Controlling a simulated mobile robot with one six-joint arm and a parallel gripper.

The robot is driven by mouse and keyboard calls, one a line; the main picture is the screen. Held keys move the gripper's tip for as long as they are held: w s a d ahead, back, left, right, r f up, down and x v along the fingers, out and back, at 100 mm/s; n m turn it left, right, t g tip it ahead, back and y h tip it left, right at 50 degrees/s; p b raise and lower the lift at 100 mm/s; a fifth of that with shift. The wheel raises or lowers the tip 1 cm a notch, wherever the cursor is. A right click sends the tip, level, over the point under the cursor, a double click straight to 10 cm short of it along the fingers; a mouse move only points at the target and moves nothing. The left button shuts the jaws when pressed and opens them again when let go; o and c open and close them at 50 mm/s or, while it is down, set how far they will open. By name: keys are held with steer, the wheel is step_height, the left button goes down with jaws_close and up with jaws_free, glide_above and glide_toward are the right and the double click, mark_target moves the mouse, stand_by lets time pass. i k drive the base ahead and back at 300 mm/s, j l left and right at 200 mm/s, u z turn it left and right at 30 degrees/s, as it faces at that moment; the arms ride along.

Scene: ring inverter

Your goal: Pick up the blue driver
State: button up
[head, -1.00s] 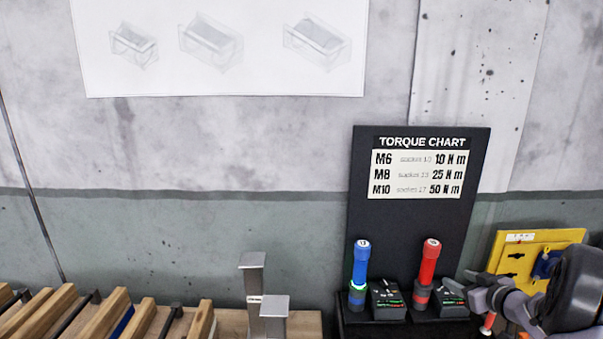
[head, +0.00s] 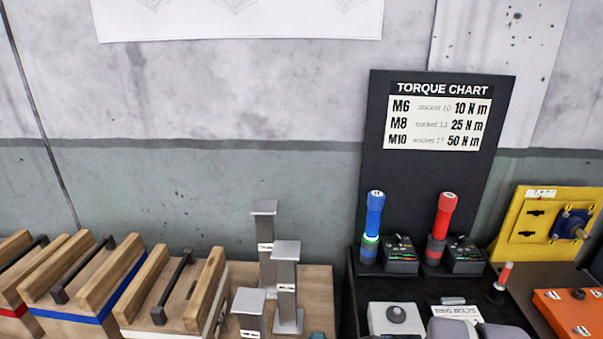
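The blue driver (head: 374,215) stands upright on the dark stand below the torque chart, in the head view right of centre. A green ring glows near its base, and a small black dock (head: 400,254) sits just right of it. A red driver (head: 442,220) stands to its right beside a similar dock. Grey rounded parts at the bottom edge, right of centre, look like my own arm. My gripper's fingers cannot be made out.
Metal posts (head: 286,285) stand on a wooden board left of the stand. Wooden crates with handles (head: 95,285) fill the lower left. A grey box with a knob (head: 396,318) lies in front of the drivers. A yellow panel (head: 530,238) and an orange case (head: 568,312) are at right.

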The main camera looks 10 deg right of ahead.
mark_target(376, 198)
steer(key=l+z, duration=0.5)
steer(key=i+l+z, duration=0.1)
steer(key=l+z, duration=0.2)
steer(key=z, duration=0.15)
steer(key=i+l+z, duration=0.15)
steer(key=l+z, duration=0.35)
steer(key=k+u, duration=0.1)
steer(key=u, duration=1.4)
steer(key=i+j+z, duration=0.3)
steer(key=j+z, duration=0.35)
steer(key=i+j+z, duration=0.1)
steer(key=j+z, duration=0.2)
steer(key=j, duration=0.25)
steer(key=j+z, duration=0.3)
steer(key=j, duration=0.15)
steer(key=i, duration=0.05)
